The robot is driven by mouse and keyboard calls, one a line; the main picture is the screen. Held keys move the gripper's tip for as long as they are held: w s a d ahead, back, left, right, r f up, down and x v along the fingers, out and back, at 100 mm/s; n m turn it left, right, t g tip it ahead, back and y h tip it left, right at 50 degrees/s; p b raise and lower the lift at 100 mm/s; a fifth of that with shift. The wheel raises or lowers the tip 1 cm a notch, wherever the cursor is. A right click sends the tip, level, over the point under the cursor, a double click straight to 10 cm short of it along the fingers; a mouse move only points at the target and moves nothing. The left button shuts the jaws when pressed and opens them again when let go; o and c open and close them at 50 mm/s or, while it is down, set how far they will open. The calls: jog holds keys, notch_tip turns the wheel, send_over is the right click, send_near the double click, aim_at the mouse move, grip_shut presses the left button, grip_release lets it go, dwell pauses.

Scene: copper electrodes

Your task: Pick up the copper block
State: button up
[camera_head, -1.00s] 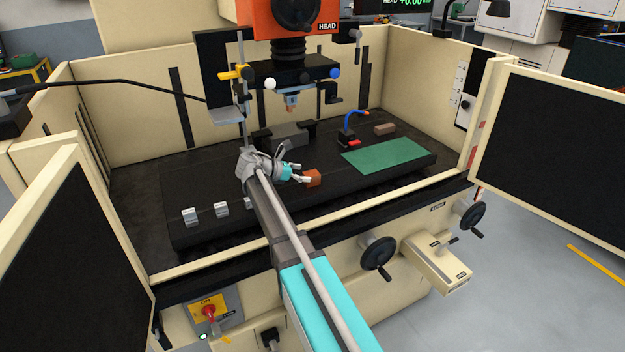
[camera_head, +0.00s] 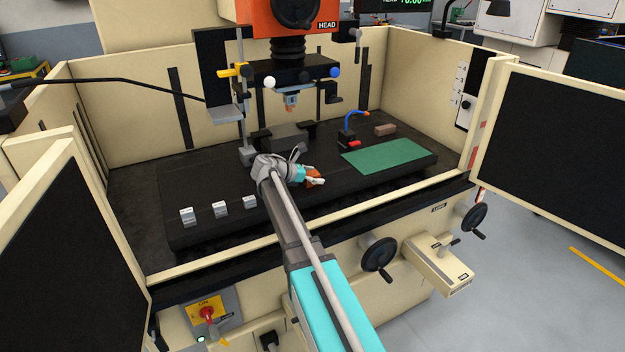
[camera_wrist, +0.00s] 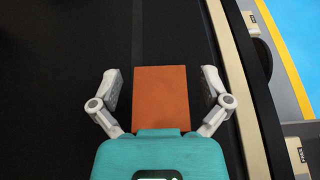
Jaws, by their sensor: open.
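The copper block (camera_wrist: 162,97) is an orange-brown rectangular block, lying on the black worktable (camera_head: 240,233). In the wrist view it sits between the two fingers of my gripper (camera_wrist: 161,88), with a gap on each side. The gap on the left looks about as wide as the gap on the right. In the head view my gripper (camera_head: 313,178) is at the block (camera_head: 312,171) and hides part of it. My gripper is open and holds nothing.
Several small grey blocks (camera_head: 220,209) stand at the table's front left. A green mat (camera_head: 388,157) lies to the right. A grey vise-like block (camera_head: 288,137), a blue hose (camera_head: 354,116) and a brown block (camera_head: 385,129) are behind. The machine head (camera_head: 290,75) hangs above.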

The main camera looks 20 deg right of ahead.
aim_at(316, 172)
jog(key=c, duration=1.3)
jog(key=shift+r, duration=0.1)
notch_tip(316, 172, up, 3)
jog(key=p, duration=0.3)
jog(key=shift+s+a+r+p, duration=0.55)
jog(key=shift+s+r+p, duration=1.1)
jog(key=shift+s, duration=0.6)
jog(key=shift+s+a+r+p, duration=0.55)
jog(key=shift+s+r+p, duration=1.15)
jog(key=shift+s, duration=0.6)
jog(key=shift+s+a+r+p, duration=0.55)
jog(key=shift+s+r+p, duration=1.1)
jog(key=shift+s, duration=0.6)
jog(key=shift+f, duration=0.1)
